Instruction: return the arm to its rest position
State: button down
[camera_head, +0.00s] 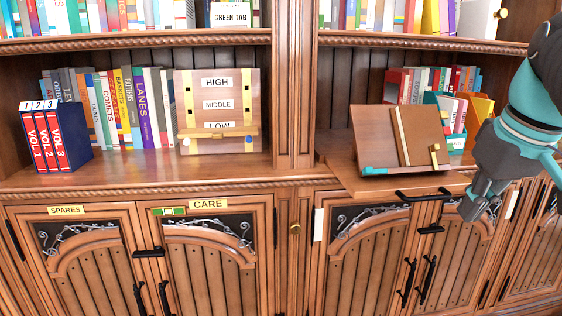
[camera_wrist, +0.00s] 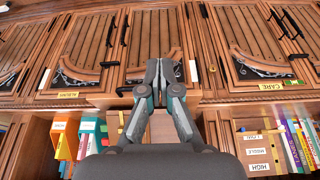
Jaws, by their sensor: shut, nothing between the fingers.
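My arm, teal and dark grey, comes in at the right edge of the head view. My gripper (camera_head: 470,208) points down in front of the right cabinet doors, below and to the right of the wooden book stand (camera_head: 398,137). In the wrist view my gripper (camera_wrist: 158,68) shows with its fingertips together and nothing between them. It appears apart from the cabinet. The wrist view looks at the cabinet upside down, with the doors at the top and the shelves at the bottom.
A pulled-out board (camera_head: 385,183) with a black handle juts out under the book stand. The doors below carry SPARES (camera_head: 66,210) and CARE (camera_head: 208,204) labels and black handles.

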jog(key=s+a+f, duration=0.2)
jog(key=a+f, duration=0.1)
jog(key=f, duration=0.4)
jog(key=s+a+f+t, duration=0.1)
jog(key=a+f, duration=0.3)
jog(key=f, duration=0.4)
jog(key=s+a+f+m, duration=0.1)
jog(key=s+a+f, duration=0.2)
jog(key=f, duration=0.5)
jog(key=shift+a, duration=0.75)
